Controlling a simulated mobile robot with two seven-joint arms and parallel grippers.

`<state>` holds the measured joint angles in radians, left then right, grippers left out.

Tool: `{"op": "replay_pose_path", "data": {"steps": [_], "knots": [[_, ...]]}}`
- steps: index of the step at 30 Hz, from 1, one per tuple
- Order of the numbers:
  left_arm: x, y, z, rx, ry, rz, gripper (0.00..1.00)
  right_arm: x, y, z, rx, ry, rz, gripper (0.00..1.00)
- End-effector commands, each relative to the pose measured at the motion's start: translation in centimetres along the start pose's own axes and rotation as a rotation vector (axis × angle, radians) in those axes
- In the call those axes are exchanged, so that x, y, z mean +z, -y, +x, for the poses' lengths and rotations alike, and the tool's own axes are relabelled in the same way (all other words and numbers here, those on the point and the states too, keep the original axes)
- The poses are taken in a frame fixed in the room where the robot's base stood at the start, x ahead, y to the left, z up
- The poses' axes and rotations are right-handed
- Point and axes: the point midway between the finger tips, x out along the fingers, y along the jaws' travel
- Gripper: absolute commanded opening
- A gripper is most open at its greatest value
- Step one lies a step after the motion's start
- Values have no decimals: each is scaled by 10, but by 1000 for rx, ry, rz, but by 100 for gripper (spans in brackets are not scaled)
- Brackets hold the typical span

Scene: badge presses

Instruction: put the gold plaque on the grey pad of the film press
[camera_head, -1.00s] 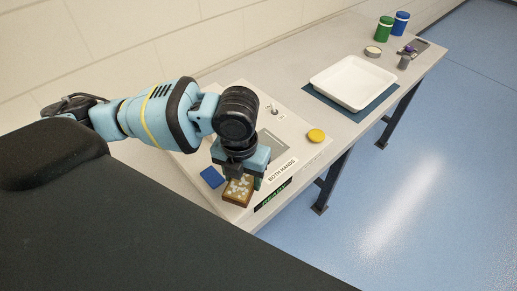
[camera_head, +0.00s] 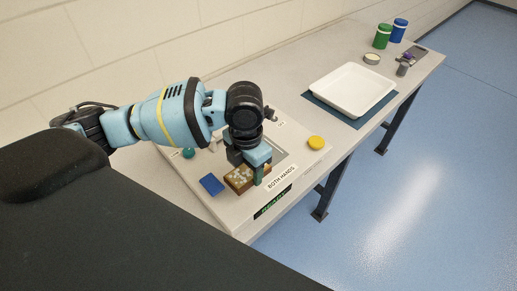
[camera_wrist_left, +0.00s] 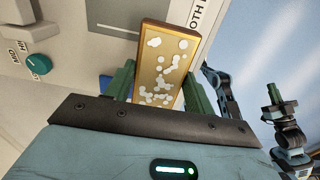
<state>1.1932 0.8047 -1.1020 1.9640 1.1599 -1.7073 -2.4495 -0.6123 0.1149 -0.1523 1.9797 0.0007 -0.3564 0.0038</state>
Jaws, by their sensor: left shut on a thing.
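My left gripper (camera_head: 250,175) is shut on the gold plaque (camera_head: 240,180), a brown-edged block with white spots on its face. It holds the plaque over the front part of the film press (camera_head: 235,215), by the BOTH HANDS label. In the left wrist view the plaque (camera_wrist_left: 163,66) stands up between the green fingers. The grey pad (camera_head: 277,156) shows behind the gripper, partly hidden by it; the plaque is apart from it in the picture. In the left wrist view, parts of my right arm appear at the right edge, too small to tell its jaws.
On the press are a yellow button (camera_head: 316,142), a blue square (camera_head: 211,184), a teal knob (camera_head: 188,153) and a green-lettered display (camera_head: 272,203). A white tray (camera_head: 352,88) on a dark mat, jars (camera_head: 383,35) and small items stand farther along the table.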

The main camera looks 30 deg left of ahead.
Motion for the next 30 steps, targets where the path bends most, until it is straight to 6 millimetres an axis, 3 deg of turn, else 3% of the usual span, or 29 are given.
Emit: {"op": "replay_pose_path", "data": {"steps": [6,13,27,30], "knots": [[40,-26,5,0,0,-3,28,6,-1,1,-2,11,-5,0],[71,-47,8,0,-1,-2,28,11,0,2,-3,19,-4,0],[87,-58,10,0,1,-1,28,10,3,3,-2,17,9,0],[87,-58,23,0,-3,1,28,8,3,3,-2,13,11,0]]}}
